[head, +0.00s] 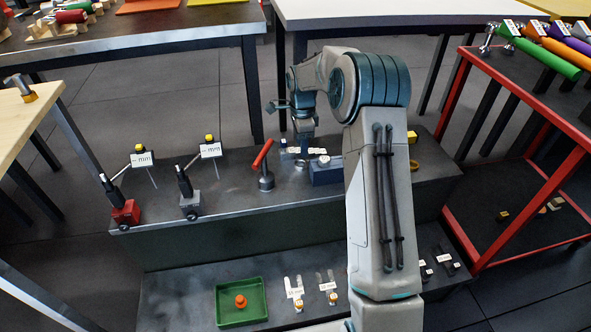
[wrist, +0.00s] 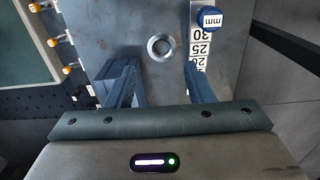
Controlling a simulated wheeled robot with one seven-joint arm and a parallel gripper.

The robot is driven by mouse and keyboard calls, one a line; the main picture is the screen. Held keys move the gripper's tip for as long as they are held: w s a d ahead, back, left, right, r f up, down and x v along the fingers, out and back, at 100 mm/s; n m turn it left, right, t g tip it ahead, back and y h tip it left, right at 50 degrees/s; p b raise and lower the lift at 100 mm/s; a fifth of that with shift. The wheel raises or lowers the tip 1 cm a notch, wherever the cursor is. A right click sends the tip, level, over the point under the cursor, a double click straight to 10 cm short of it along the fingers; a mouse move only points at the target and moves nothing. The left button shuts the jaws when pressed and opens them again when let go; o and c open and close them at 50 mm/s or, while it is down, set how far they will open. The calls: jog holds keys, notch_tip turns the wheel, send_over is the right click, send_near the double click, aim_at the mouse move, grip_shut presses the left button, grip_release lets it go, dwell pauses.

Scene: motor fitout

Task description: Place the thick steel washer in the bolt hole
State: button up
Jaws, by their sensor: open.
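A round steel ring (wrist: 160,46), which looks like the thick washer, lies on the dark grey bench top in the wrist view. It also shows in the head view (head: 301,165), left of a blue block. I cannot tell whether the ring sits over a hole, and I make out no separate bolt hole. My gripper (wrist: 160,82) is open and empty. Its two fingers stand apart on either side of the ring's line, with the ring a little beyond the tips. In the head view my gripper (head: 303,143) points down above the bench, small and partly hard to make out.
A ruler scale (wrist: 201,45) with a blue knob lies right of the ring. On the bench (head: 225,205) stand a blue block (head: 325,174), a red-handled tool (head: 264,165) and two gauge stands (head: 125,212). A green tray (head: 241,315) is on the lower shelf.

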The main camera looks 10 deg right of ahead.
aim_at(301, 159)
notch_tip(301, 159, down, 8)
jog(key=b, duration=0.3)
jog(key=shift+w+r, duration=0.15)
jog(key=shift+r, duration=0.15)
jog(key=c, duration=0.9)
jog(key=shift+r, duration=0.1)
notch_tip(301, 159, up, 10)
jog(key=p, duration=0.4)
jog(key=s+f+n, duration=0.2)
jog(key=s+n, duration=1.2)
jog(key=n, duration=0.3)
notch_tip(301, 159, up, 19)
jog(key=s+n+p, duration=0.1)
jog(key=s+p, duration=0.1)
jog(key=p, duration=2.7)
jog(key=shift+s+p, duration=0.3)
jog(key=shift+s, duration=0.05)
